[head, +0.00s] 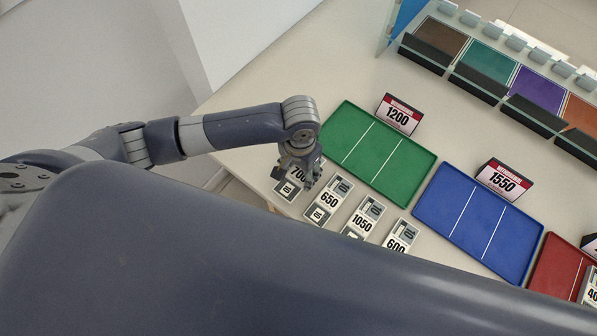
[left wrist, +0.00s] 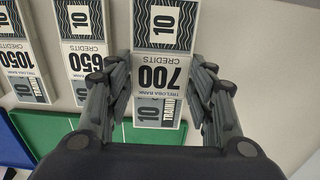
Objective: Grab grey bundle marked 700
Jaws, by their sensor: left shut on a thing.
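The grey bundle marked 700 (left wrist: 160,72) lies in the middle of the left wrist view, with its label upside down there. In the head view the bundle (head: 290,186) is at the left end of a row of bundles, partly hidden by my gripper. My left gripper (head: 299,172) is over it. In the left wrist view the fingers of the gripper (left wrist: 160,88) stand on both sides of the bundle and are shut on it. I cannot tell whether it is lifted off the counter. My right gripper is not in view.
A green tray (head: 410,175) with a 1200 sign (head: 398,115), a blue tray (head: 478,222) with a 1550 sign (head: 503,179), and a red tray (head: 556,270) lie beyond.

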